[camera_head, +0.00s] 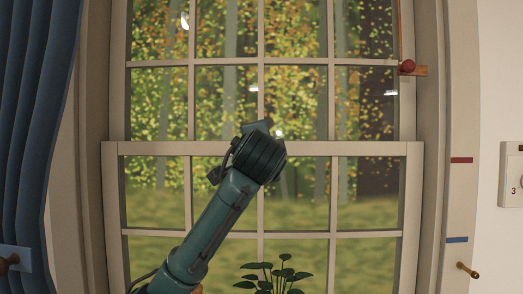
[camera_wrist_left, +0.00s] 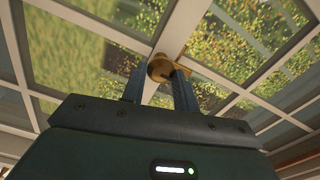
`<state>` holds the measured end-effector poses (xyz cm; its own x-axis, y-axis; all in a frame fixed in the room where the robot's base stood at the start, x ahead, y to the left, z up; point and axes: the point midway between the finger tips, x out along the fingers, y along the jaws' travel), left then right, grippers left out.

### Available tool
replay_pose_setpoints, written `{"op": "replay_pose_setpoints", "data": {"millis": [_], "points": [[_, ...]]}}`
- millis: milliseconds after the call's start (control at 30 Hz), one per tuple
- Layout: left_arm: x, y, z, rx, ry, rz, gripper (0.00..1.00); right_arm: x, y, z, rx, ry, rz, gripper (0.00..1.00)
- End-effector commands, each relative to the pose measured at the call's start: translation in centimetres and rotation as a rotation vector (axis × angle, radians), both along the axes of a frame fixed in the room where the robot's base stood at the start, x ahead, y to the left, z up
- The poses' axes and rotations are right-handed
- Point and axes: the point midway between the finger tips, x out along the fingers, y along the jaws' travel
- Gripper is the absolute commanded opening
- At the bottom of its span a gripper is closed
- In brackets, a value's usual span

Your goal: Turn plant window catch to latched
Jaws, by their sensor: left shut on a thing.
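The window catch (camera_wrist_left: 160,67) is a small brass-coloured piece on the pale window bar in the left wrist view. My left gripper (camera_wrist_left: 162,84) reaches up to it with its two dark blue fingers, one on each side, and is shut on it. Which way the catch is turned I cannot tell. In the head view my left arm rises in front of the window (camera_head: 363,148), and its wrist hides the catch and the fingers. My right gripper is not in view.
A leafy plant (camera_head: 272,280) stands low before the window. A blue curtain (camera_head: 35,130) hangs at left. At right are a red knob (camera_head: 407,67), a red mark (camera_head: 461,160), a blue mark (camera_head: 457,240), a brass handle (camera_head: 467,270) and a white dial box (camera_head: 512,175).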

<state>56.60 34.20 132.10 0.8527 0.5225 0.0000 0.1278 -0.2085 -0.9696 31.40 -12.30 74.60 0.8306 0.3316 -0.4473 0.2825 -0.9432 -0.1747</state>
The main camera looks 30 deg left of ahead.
Motion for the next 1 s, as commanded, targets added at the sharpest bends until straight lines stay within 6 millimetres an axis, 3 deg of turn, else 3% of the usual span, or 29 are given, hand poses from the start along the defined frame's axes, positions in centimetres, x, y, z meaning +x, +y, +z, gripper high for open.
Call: {"op": "replay_pose_setpoints", "data": {"millis": [100, 133, 400, 767, 1000], "points": [[0.0, -0.1, -0.1, 0.002, 0.002, -0.001, 0.07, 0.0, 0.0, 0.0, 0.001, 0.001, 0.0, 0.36], [0.0, -0.1, -0.1, 0.002, 0.002, -0.001, 0.31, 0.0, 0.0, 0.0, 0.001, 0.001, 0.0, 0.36], [0.0, 0.0, 0.0, 0.0, 0.001, 0.0, 0.52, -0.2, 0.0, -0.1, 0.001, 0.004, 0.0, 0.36], [-0.8, -0.6, 0.0, 0.001, -0.003, -0.002, 0.52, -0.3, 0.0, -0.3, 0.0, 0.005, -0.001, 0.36], [-5.0, -3.2, 0.0, 0.002, -0.006, -0.005, 0.52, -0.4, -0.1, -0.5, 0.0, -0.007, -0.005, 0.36]]}}
